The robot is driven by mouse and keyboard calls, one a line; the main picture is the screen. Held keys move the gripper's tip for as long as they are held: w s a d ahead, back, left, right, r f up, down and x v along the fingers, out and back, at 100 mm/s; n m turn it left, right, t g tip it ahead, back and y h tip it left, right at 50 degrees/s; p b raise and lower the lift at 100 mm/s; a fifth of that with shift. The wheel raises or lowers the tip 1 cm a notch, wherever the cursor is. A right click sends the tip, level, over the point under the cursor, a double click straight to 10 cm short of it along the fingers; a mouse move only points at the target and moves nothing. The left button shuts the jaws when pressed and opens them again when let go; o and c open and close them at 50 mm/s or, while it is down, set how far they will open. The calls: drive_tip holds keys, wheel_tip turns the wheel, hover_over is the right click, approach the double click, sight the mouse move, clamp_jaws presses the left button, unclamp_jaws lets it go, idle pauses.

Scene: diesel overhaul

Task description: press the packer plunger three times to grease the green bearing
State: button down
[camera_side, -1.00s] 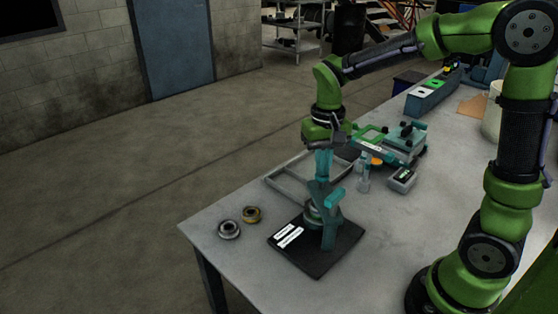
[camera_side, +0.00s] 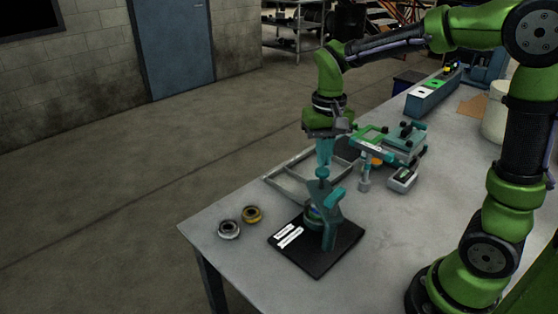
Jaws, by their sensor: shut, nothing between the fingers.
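The teal bearing packer (camera_side: 329,228) stands upright on a black base plate with white labels (camera_side: 287,236), near the table's front corner. Its plunger knob (camera_side: 322,173) shows at the top of the packer. My gripper (camera_side: 324,160) points down just above the knob, its teal fingers shut and empty. A small gap seems to lie between fingertips and knob. A bearing sits low in the packer (camera_side: 312,214), mostly hidden by the packer's frame; a bit of blue shows there, and I cannot make out green.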

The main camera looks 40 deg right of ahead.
sight(322, 170)
drive_tip(key=shift+f, duration=0.1)
drive_tip(key=shift+f, duration=1.45)
drive_tip(key=shift+r, duration=1.55)
drive_tip(key=shift+r, duration=2.5)
drive_tip(key=shift+r, duration=2)
